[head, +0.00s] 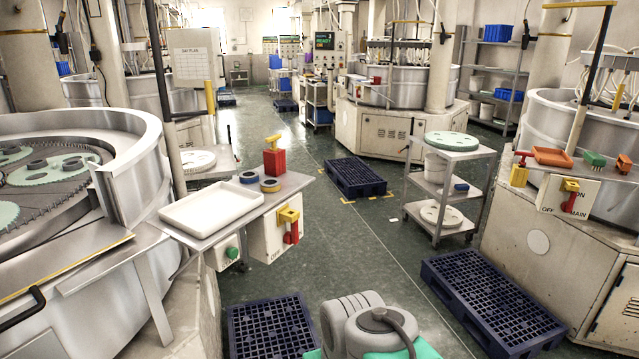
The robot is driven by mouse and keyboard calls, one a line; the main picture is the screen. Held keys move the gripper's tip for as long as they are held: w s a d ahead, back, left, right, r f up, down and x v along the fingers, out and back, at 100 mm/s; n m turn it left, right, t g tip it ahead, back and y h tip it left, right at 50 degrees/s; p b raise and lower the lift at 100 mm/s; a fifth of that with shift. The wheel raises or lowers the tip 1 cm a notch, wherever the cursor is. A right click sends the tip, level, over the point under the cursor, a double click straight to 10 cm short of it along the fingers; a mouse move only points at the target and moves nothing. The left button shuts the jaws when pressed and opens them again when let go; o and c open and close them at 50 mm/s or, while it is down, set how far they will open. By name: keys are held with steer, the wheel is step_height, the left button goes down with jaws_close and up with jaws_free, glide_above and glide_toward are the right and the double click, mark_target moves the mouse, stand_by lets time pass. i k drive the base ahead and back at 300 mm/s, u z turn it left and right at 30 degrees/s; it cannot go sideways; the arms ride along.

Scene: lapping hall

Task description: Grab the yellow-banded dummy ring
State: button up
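The yellow-banded dummy ring (270,185) lies flat on the grey metal shelf (238,226) beside the left machine. It looks like a short ring with a yellow band and a dark centre. A similar ring with a blue band (249,177) lies just behind and to its left, close to it. My gripper is not in view; only grey rounded parts, which look like my own folded arm, show at the bottom centre, well apart from the ring.
A white tray (212,222) fills the shelf's front left. A red block with a yellow top (274,162) stands behind the ring. A switch box (288,228) hangs at the shelf's right edge. Blue pallets (270,325) (495,305) lie on the floor; an aisle between them is open.

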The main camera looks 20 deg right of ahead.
mark_target(271, 186)
steer(key=z, duration=1.8)
steer(key=i, duration=2.6)
steer(key=u, duration=3.65)
